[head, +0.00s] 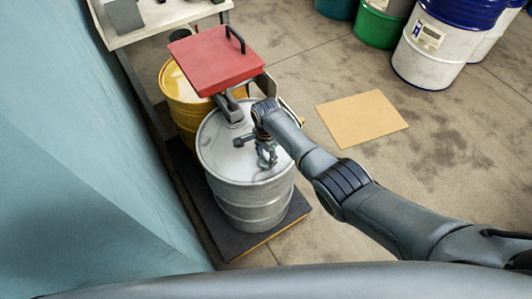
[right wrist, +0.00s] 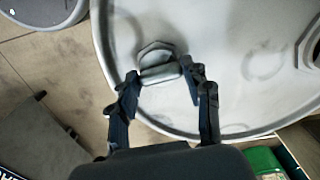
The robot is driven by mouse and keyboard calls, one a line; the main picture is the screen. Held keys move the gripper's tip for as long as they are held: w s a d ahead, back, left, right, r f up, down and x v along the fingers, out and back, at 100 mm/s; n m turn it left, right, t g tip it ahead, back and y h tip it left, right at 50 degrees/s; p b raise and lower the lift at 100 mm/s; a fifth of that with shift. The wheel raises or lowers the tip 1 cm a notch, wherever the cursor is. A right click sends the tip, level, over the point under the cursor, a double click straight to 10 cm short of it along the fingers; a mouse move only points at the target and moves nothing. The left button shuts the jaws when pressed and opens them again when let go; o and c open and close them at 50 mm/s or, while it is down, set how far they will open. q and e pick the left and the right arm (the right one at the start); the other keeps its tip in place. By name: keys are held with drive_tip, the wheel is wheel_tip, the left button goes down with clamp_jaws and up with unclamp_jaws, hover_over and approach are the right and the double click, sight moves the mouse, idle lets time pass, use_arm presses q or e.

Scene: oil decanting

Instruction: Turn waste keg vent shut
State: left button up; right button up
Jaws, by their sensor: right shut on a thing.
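The waste keg appears to be the pale grey metal drum (head: 240,195), upright on a dark platform in the head view. Its top fills much of the right wrist view (right wrist: 225,70). The vent (right wrist: 158,70) is a metal bar handle on a hexagonal fitting near the keg's rim. My right gripper (right wrist: 160,78) is shut on the vent, with one finger at each end of the bar. In the head view my right gripper (head: 267,160) is over the keg top, and the vent is too small to make out there. My left gripper is not in view.
A yellow drum (head: 184,112) stands behind the keg, under a red lid-like panel (head: 215,58) with a black handle. The dark platform (head: 280,222) has a low edge. A tan mat (head: 361,118) lies on open floor to the right. Blue-white (head: 432,50) and green (head: 377,25) drums stand beyond.

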sight(266, 157)
drive_tip(key=shift+m, duration=0.6)
drive_tip(key=o, duration=1.2)
drive_tip(key=shift+c, duration=0.2)
drive_tip(key=shift+r, duration=0.15)
wheel_tip(266, 157, up, 12)
